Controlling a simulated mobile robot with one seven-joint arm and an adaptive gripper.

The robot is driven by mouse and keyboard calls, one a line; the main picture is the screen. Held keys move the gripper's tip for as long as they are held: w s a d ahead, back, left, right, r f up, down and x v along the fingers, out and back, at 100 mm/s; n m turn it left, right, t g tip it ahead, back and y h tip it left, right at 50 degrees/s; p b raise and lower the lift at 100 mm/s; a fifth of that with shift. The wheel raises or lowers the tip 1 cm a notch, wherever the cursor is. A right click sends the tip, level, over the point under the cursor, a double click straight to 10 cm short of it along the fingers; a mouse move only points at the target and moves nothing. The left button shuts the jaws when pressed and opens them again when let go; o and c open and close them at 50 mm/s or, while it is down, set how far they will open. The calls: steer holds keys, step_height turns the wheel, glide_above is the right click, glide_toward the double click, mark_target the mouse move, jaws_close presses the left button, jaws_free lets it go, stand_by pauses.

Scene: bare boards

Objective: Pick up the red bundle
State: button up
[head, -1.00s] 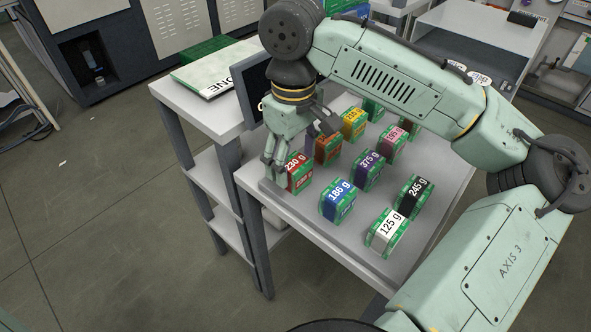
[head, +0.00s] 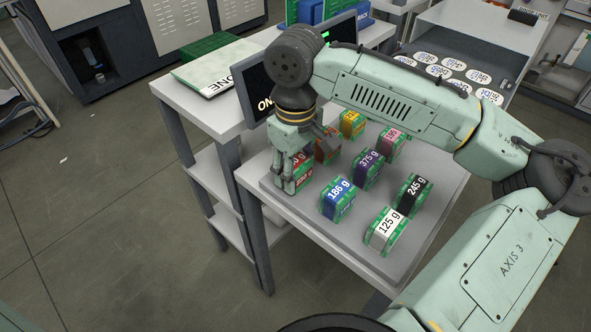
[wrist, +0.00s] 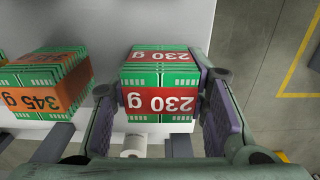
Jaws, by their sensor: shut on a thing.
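The red bundle (head: 301,176) is a green block with a red band marked 230 g, at the front left corner of the table. It fills the middle of the wrist view (wrist: 160,88). My gripper (head: 290,180) is over it from above, with a finger on each side. In the wrist view my gripper (wrist: 162,95) has its purple pads against the left and right sides of the bundle. The gripper is shut on the red bundle, and its fingers hide part of it in the head view. I cannot tell whether the bundle is clear of the surface.
An orange 345 g bundle (wrist: 48,82) is close beside it. Blue (head: 337,201), purple (head: 367,168), white (head: 385,232), black (head: 413,195), yellow (head: 352,124) and pink (head: 392,142) bundles stand on the same table. A dark screen (head: 256,88) is behind.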

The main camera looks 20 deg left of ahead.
steer(key=c, duration=0.7)
steer(key=shift+r, duration=0.1)
